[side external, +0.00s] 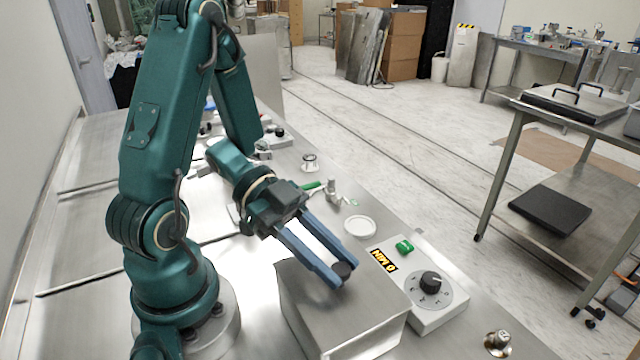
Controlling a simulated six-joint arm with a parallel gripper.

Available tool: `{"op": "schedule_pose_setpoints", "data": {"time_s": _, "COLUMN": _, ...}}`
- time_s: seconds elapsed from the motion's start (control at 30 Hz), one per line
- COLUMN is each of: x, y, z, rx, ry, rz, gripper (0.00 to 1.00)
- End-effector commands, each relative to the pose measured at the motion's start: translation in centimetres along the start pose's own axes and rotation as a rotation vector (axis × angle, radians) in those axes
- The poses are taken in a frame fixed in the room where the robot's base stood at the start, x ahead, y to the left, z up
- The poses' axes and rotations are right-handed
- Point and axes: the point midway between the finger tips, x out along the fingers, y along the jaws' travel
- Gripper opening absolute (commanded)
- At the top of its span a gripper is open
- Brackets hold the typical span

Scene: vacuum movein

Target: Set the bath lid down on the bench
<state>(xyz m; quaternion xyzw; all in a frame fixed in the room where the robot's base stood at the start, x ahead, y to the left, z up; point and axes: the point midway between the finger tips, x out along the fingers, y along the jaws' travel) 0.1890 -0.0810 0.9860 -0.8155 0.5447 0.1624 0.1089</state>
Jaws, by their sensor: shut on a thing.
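My gripper (342,272) has its two long blue fingers closed around a small dark knob on top of a steel box. The knob appears to be the handle of the bath lid (360,300), the flat shiny top face. The bath (298,312) below it has plain steel sides. I cannot tell from this view whether the lid rests on the bath or is slightly raised. The steel bench (460,338) lies around the box, with bare surface at the front right.
A white control box (436,318) with a black dial (431,282) and a yellow-on-black display stands close right of the bath. A metal knob-like piece (497,341) is at front right.

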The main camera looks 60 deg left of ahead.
Motion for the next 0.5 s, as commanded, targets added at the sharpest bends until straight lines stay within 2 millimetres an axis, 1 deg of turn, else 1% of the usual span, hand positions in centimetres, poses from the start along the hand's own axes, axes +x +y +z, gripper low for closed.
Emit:
{"op": "schedule_pose_setpoints", "data": {"time_s": 0.13, "x": 0.07, "y": 0.00, "z": 0.15, "rx": -0.003, "ry": 0.002, "rz": 0.001, "gripper": 0.00}}
{"op": "schedule_pose_setpoints", "data": {"time_s": 0.17, "x": 0.09, "y": 0.00, "z": 0.21, "rx": -0.003, "ry": 0.001, "rz": 0.001, "gripper": 0.37}}
{"op": "schedule_pose_setpoints", "data": {"time_s": 0.2, "x": 0.08, "y": 0.00, "z": 0.18, "rx": -0.001, "ry": 0.001, "rz": 0.000, "gripper": 0.53}}
{"op": "schedule_pose_setpoints", "data": {"time_s": 0.23, "x": 0.07, "y": -0.01, "z": 0.18, "rx": -0.001, "ry": 0.001, "rz": 0.000, "gripper": 0.64}}
{"op": "schedule_pose_setpoints", "data": {"time_s": 0.5, "x": 0.07, "y": -0.01, "z": 0.16, "rx": -0.001, "ry": 0.001, "rz": 0.000, "gripper": 0.64}}
